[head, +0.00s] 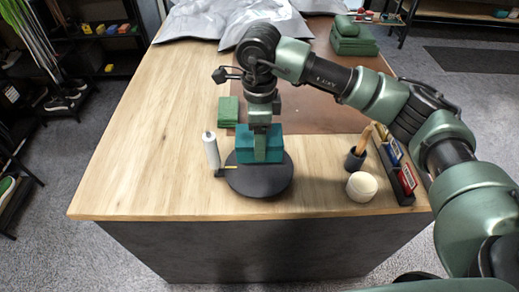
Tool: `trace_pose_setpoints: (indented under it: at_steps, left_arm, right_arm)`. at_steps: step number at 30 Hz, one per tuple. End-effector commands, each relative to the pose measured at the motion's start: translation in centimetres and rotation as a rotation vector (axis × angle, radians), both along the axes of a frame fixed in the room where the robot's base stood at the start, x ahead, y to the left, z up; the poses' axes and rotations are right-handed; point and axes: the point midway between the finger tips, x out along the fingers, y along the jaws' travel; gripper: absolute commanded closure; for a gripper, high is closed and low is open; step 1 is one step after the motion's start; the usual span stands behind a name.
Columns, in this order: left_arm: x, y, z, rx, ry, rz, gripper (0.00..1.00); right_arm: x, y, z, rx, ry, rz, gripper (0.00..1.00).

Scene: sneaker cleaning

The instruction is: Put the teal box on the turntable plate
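The teal box (244,146) is over the back half of the round dark turntable plate (262,184), near the front of the wooden table. I cannot tell whether its underside touches the plate. My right gripper (260,148) reaches down from above onto the box. One finger lies against the box's front face; the other is hidden behind it. The gripper looks shut on the box. My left gripper is not in view.
A white cylinder bottle (211,149) stands left of the plate. Right are a cream jar (361,186), a dark cup with a wooden-handled tool (355,159) and a rack of small boxes (397,170). Green cloths (228,111) lie behind. The table's left side is clear.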

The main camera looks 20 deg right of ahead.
Motion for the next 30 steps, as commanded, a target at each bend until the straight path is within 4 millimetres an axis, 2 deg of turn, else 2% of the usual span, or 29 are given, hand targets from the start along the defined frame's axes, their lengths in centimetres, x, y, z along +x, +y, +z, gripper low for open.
trace_pose_setpoints:
  at_steps: [3, 10, 16, 28, 29, 30]
  left_arm:
    - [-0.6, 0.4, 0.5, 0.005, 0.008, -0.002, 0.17]
    - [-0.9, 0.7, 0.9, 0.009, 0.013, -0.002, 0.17]
    - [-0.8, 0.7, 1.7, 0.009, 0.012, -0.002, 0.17]
    - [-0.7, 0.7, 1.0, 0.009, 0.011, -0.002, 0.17]
    - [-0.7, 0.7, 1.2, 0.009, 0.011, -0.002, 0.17]
    - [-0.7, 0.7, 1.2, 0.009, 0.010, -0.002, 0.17]
  right_arm:
    - [0.0, 0.0, -1.4, -0.001, 0.001, -0.001, 0.83]
    - [0.0, -0.1, -3.2, -0.001, 0.001, -0.002, 0.83]
    - [0.0, 0.0, -6.0, 0.000, 0.001, -0.001, 0.83]
    - [0.1, 0.0, -6.8, 0.000, -0.002, -0.001, 0.83]
    - [0.0, 0.0, -6.6, 0.000, -0.001, -0.001, 0.24]
    - [0.0, 0.0, -6.6, 0.000, -0.001, -0.001, 0.13]
